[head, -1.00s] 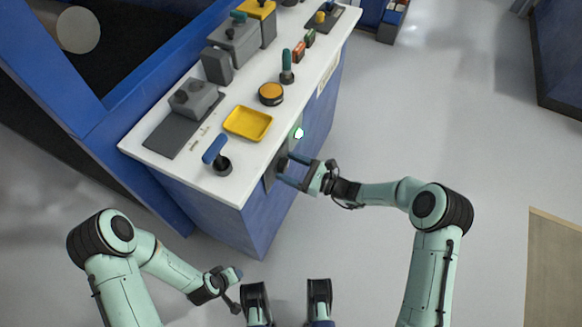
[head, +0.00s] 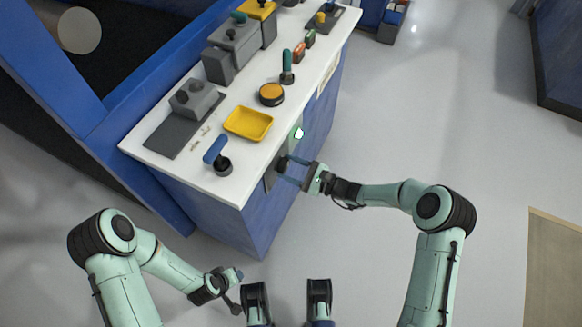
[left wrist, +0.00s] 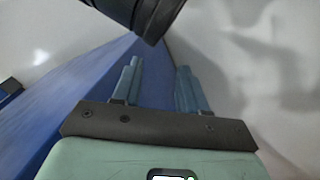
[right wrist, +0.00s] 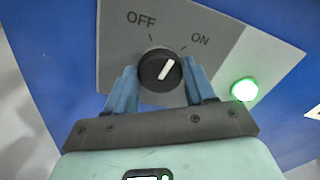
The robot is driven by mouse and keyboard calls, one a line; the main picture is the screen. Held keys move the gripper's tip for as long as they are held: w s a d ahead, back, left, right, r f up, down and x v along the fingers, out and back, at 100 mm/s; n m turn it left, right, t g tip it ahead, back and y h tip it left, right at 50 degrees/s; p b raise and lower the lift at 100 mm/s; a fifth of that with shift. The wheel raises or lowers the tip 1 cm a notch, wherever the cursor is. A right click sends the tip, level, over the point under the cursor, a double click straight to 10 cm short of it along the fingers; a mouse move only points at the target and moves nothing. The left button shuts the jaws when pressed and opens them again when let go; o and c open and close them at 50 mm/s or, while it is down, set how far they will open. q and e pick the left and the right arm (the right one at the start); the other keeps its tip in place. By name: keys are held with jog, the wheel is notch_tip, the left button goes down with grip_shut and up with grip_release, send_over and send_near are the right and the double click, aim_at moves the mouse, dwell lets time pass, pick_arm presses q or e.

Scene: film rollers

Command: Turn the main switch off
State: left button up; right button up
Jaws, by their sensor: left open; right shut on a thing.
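The main switch is a round black knob (right wrist: 160,70) with a white pointer line, on a grey plate (right wrist: 115,60) marked OFF and ON. The pointer tilts up and right, towards the ON side. The knob also shows in the head view (head: 282,165), on the front of the blue cabinet. My right gripper (right wrist: 159,66) is shut on the knob, one finger on each side. A round lamp (right wrist: 244,89) beside the plate glows green. My left gripper (left wrist: 158,68) is open and empty, low and away from the cabinet.
The floor (head: 430,130) right of the cabinet is clear.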

jog(key=n, duration=0.4)
pick_arm(q)
jog(key=shift+s+d+r+p, duration=0.35)
jog(key=shift+s+r+p, duration=0.1)
jog(key=shift+s, duration=0.25)
pick_arm(e)
jog(key=shift+f+n, duration=0.1)
jog(key=shift+n, duration=2.4)
jog(key=o, duration=1.1)
jog(key=shift+c, duration=0.2)
pick_arm(q)
jog(key=shift+g+h, duration=0.4)
jog(key=shift+g, duration=0.3)
jog(key=s, duration=0.1)
jog(key=s+d+r+p, duration=0.1)
jog(key=s+r+p, duration=0.1)
jog(key=shift+s+d+r, duration=0.1)
jog(key=shift+d, duration=0.25)
pick_arm(e)
jog(key=v, duration=1.3)
jog(key=shift+s+d, duration=0.15)
pick_arm(q)
jog(key=shift+r, duration=0.1)
